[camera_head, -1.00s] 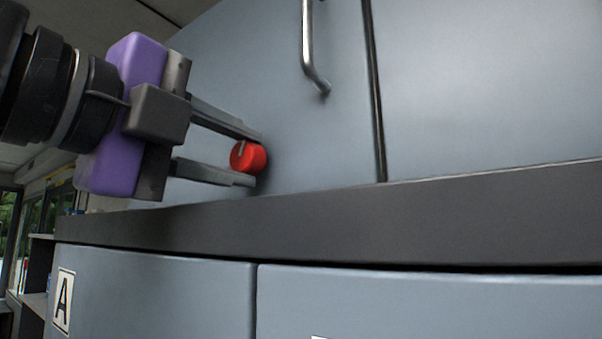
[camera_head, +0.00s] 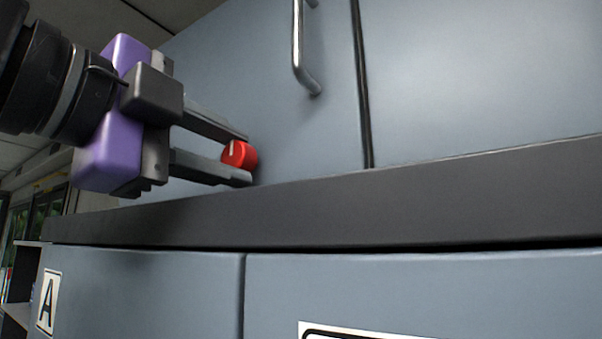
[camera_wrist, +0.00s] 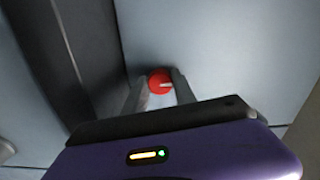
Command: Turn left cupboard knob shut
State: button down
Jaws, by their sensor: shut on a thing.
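The red round knob (camera_head: 239,155) sits on the lower part of the grey-blue cupboard door (camera_head: 270,120), above the dark ledge. A pale line marks its face, close to upright in the head view. My gripper (camera_head: 242,158) reaches in from the left, with one finger above the knob and one below, shut on it. In the wrist view the knob (camera_wrist: 160,82) lies between the two fingertips (camera_wrist: 157,88), and its pale line points about sideways. The far side of the knob is hidden.
A metal handle (camera_head: 300,50) stands out from the same door, up and right of the knob. A dark ledge (camera_head: 330,205) runs just below. Lower doors carry an "A" label (camera_head: 47,301) and another label (camera_head: 365,332). A dark seam parts the upper doors.

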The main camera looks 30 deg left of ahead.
jog(key=shift+a, duration=0.1)
jog(key=c, duration=1)
grip_release()
jog(key=shift+s, duration=0.1)
jog(key=s, duration=0.2)
jog(key=s+b, duration=0.1)
jog(key=s, duration=0.2)
jog(key=s+b, duration=0.1)
jog(key=s, duration=0.1)
jog(key=shift+s+a, duration=0.25)
jog(key=shift+s, duration=0.05)
